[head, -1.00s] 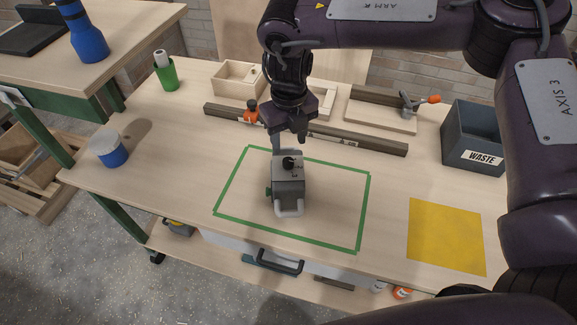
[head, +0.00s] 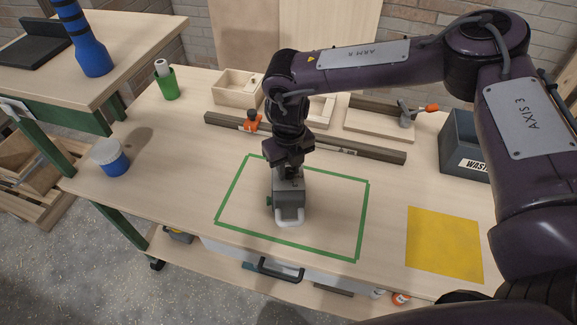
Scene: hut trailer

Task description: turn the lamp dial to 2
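The lamp (head: 289,206) is a small grey box with a pale handle at its front and a green knob on its left side. It stands on the workbench inside a green taped rectangle. My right gripper (head: 287,172) points down over the top of the lamp, where the black dial sits. The gripper now hides the dial and its markings, so the setting cannot be read. I cannot tell whether the fingers are open, closed around the dial or touching it. My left gripper is out of view.
A clamp rail with an orange handle (head: 251,121) lies behind the lamp. A grey waste bin (head: 459,143) stands right, a yellow mat (head: 444,245) front right. A blue tub (head: 110,158) and green cup (head: 167,83) stand left. The bench around the lamp is clear.

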